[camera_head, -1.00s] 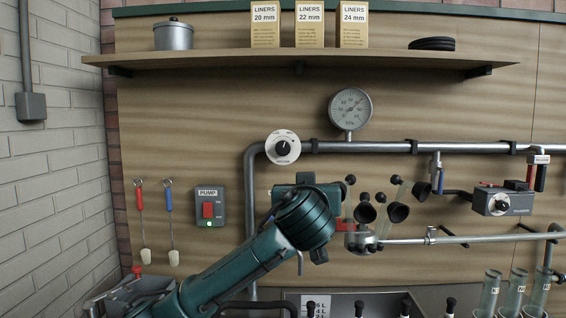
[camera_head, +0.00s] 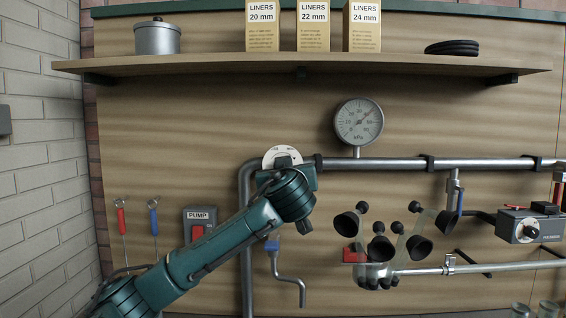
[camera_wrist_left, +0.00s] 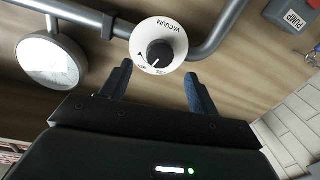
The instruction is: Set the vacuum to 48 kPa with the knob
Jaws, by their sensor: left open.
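The vacuum knob is a black knob on a round white dial (camera_head: 272,158) on the pipe bend, partly hidden by my left arm in the head view. The wrist view shows the whole dial marked VACUUM and its black knob (camera_wrist_left: 160,54). My left gripper (camera_wrist_left: 156,72) is open, its two blue fingers apart with nothing between them. Its fingertips are just short of the knob in that picture; I see no contact. The round kPa gauge (camera_head: 359,121) stands on the pipe, its needle toward the upper right, too small to read exactly. My right gripper is out of view.
A grey pipe (camera_head: 400,163) runs right from the bend. The PUMP switch box (camera_head: 200,216) is left of the arm. The milking cluster (camera_head: 376,270) hangs at lower right. A shelf (camera_head: 300,66) with liner boxes is above.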

